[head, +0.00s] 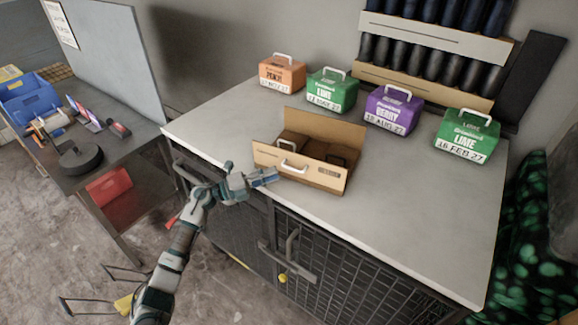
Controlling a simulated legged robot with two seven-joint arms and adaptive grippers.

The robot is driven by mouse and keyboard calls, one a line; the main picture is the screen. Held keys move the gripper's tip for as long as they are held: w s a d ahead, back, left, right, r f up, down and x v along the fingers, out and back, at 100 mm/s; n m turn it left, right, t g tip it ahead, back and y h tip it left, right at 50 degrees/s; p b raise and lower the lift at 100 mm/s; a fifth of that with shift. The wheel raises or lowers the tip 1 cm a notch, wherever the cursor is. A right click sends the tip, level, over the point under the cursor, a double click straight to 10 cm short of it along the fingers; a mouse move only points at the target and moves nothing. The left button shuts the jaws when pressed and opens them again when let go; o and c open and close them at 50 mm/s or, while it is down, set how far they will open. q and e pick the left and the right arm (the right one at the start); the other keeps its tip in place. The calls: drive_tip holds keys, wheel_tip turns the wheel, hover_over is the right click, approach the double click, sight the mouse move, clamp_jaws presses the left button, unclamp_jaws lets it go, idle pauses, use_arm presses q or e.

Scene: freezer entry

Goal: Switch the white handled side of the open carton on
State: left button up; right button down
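The open carton (321,180) is brown cardboard and stands on the pale countertop, with its back flap raised. A white handle (292,166) is on its front side, toward the left. The inside is partly hidden by the front wall; dark shapes show in it. My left gripper (272,176) is at the counter's front edge, just left of and in front of the carton's white-handled side. Its fingers point right toward that side. It looks close to the carton, but I cannot tell if they touch. The finger gap is too small to read. My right gripper is not in view.
Several handled boxes line the counter's back: orange (282,73), green (331,90), purple (391,110), and green (467,136). The counter (410,215) is clear right of the carton. A dark door handle (290,262) juts from the front below. A side desk (120,150) stands left.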

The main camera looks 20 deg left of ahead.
sight(291, 169)
use_arm(q)
drive_tip(key=x, duration=0.6)
drive_tip(key=shift+s+d+r+p, duration=0.25)
drive_tip(key=shift+d+p, duration=0.1)
drive_tip(key=shift+d, duration=0.1)
drive_tip(key=shift+w+d, duration=0.25)
drive_tip(key=shift+w, duration=0.05)
drive_tip(key=shift+a+f, duration=0.1)
drive_tip(key=shift+a, duration=0.35)
drive_tip(key=shift+c, duration=0.8)
drive_tip(key=shift+a, duration=0.1)
clamp_jaws()
drive_tip(key=shift+s+d, duration=0.1)
drive_tip(key=shift+d, duration=0.1)
